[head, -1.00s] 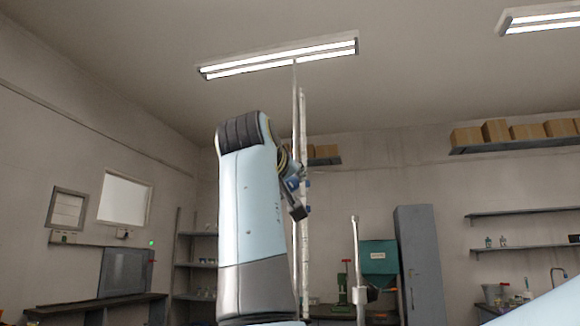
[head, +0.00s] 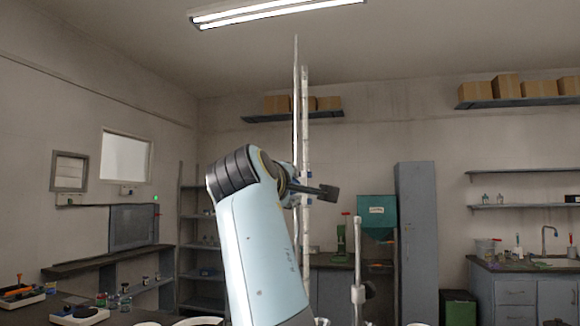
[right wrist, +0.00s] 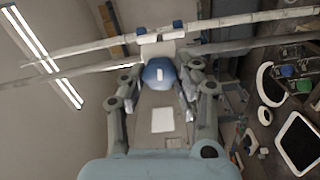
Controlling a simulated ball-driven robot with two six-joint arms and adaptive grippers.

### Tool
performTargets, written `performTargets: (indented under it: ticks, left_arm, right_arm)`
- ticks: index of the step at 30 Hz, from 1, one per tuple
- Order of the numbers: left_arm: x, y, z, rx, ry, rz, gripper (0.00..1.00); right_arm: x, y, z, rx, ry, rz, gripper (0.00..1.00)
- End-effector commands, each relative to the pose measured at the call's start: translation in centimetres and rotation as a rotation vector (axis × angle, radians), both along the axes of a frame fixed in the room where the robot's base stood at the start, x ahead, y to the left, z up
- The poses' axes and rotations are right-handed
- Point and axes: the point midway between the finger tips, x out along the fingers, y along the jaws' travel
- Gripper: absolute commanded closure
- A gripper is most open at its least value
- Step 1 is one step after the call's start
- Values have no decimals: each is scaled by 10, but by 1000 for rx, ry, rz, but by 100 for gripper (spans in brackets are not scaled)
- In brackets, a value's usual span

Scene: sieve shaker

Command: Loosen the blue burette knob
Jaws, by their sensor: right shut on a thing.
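The burette (head: 305,120) is a tall white graduated tube standing upright beside a thin metal stand rod (head: 295,90) in the head view. My right gripper (right wrist: 159,78) is shut on the blue burette knob (right wrist: 158,71), which lies between its fingers in the right wrist view. There the tube and rod run across the top of the picture. In the head view my arm rises from the bottom middle, and its wrist and gripper (head: 303,190) are at the burette; the knob is not clearly seen there. My left gripper is out of view.
Another metal post (head: 357,260) stands to the right of the burette. Behind are a tall grey cabinet (head: 417,240), a green box (head: 376,216) and a sink counter (head: 520,265). Benches with small jars (head: 125,290) are at the left.

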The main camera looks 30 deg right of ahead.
Motion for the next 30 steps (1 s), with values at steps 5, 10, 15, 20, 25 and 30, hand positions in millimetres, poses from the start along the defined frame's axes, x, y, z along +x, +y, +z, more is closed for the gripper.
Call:
performTargets:
  ticks: [5,10,15,20,25,30]
  left_arm:
    - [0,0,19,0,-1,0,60]
    - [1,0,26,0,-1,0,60]
    - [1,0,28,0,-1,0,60]
    - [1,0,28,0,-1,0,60]
    - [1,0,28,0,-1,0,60]
    - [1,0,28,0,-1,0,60]
  right_arm:
    - [1,0,1,-54,69,2,100]
    - [1,1,-1,-86,105,1,100]
    - [1,1,-2,-99,120,1,100]
    - [1,1,-3,-102,124,1,100]
    - [1,0,-3,-101,124,2,100]
    - [1,0,-3,-100,123,2,54]
